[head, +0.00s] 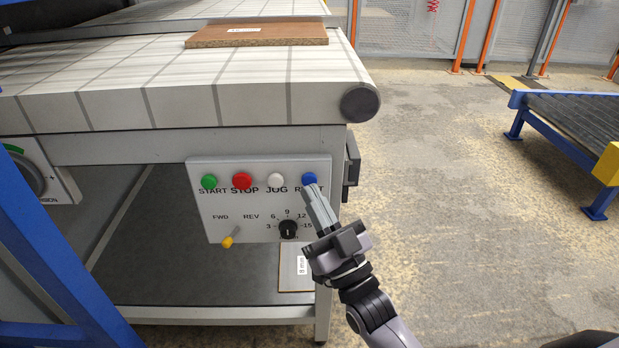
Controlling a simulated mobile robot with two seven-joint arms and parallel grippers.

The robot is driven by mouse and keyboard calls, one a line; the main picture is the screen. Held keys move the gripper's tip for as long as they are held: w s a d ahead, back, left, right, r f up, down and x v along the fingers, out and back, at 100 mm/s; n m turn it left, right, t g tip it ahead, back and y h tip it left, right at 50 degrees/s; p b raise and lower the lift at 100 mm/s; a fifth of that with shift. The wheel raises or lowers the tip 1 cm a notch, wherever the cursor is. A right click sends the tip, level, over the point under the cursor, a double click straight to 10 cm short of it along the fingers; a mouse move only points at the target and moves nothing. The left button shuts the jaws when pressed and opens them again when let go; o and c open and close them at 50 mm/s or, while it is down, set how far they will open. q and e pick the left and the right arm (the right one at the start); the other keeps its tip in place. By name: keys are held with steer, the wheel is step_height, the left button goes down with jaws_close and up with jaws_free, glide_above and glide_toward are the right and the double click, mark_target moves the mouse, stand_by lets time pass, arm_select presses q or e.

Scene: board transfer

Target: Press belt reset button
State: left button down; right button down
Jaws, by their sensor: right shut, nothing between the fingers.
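The blue reset button (309,179) is at the right end of the top row on the white control panel (262,205), under the belt's end. Its label is partly covered by my right gripper (312,190). That gripper is shut and empty, with its fingertips just below the blue button in the picture. I cannot tell whether they touch it. The white jog button (276,181), red stop button (242,180) and green start button (209,182) run to the left of it. My left gripper is not in view.
A black speed knob (288,229) and a yellow-tipped lever (228,241) sit lower on the panel. A brown board (258,35) lies on the tiled white belt (170,75). A blue roller conveyor (570,115) stands at the right. The floor between is clear.

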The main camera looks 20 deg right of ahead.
steer(key=shift+s, duration=0.1)
